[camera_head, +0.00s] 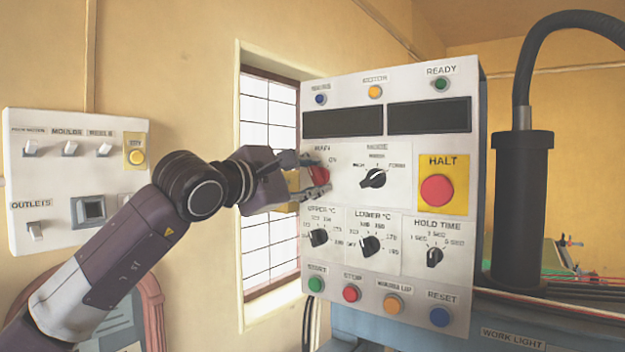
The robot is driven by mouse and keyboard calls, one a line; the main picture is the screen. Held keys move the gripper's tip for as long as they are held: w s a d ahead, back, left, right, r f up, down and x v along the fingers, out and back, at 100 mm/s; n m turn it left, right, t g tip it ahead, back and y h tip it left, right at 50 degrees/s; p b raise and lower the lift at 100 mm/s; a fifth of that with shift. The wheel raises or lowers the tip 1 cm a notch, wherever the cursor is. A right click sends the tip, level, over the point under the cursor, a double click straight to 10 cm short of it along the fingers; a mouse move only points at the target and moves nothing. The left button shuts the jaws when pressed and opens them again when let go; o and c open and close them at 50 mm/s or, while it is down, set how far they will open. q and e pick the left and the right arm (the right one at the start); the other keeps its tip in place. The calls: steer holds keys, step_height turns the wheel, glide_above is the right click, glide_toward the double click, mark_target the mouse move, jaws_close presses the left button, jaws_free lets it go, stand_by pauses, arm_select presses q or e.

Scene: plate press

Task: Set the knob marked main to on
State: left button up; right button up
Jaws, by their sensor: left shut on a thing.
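The main knob (319,175) is red and sits at the upper left of the white control panel (402,285). A MAIN label shows above it and an ON mark to its upper right. My left gripper (316,174) comes in from the left and is shut on the knob, one finger above it and one below. The fingers hide part of the knob, and I cannot tell exactly which way it points. My right gripper is not in view.
A mode knob (373,178) and a red HALT button (437,189) on yellow are to the right. Temperature knobs (319,237) sit below. A wall switch panel (78,178) is at the left. A thick black hose column (521,208) stands at the right.

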arm_select(q)
steer(key=m, duration=0.1)
steer(key=m+b, duration=0.1)
steer(key=shift+f+m, duration=0.2)
steer(key=shift+m, duration=0.1)
steer(key=m, duration=0.3)
steer(key=shift+m, duration=0.3)
steer(key=m, duration=0.2)
steer(key=shift+f+m+b, duration=0.1)
steer(key=shift+m+b, duration=0.2)
steer(key=shift+f+m, duration=0.1)
steer(key=shift+m, duration=1.7)
steer(key=o, duration=1.2)
steer(key=shift+c, duration=0.2)
